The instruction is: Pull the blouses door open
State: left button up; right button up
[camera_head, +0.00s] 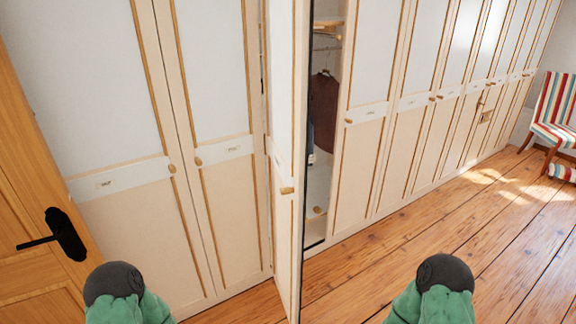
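A long cream wardrobe with wood trim has several doors, each with a small label and a wooden knob. The labels are too small to read, so I cannot tell which door is the blouses door. One door (286,150) in the middle stands swung out toward me, seen nearly edge-on, with its knob (287,190) facing me. Beside it the open compartment shows a dark red garment (323,105) on a rail. The two left doors (100,120) (215,80) and the doors right of the opening (370,70) look shut. Neither gripper is in view; only rounded parts of my arms show at the bottom edge.
A wooden room door (20,200) with a black handle (62,236) stands at the far left. A striped chair (555,110) is at the right edge. The plank floor (420,225) in front of the right-hand doors is clear.

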aim_at(374, 31)
jog(key=i+l+u, duration=0.15)
jog(key=u, duration=0.35)
jog(key=i+l+u, duration=0.1)
jog(key=l+u, duration=0.35)
jog(key=j, duration=0.1)
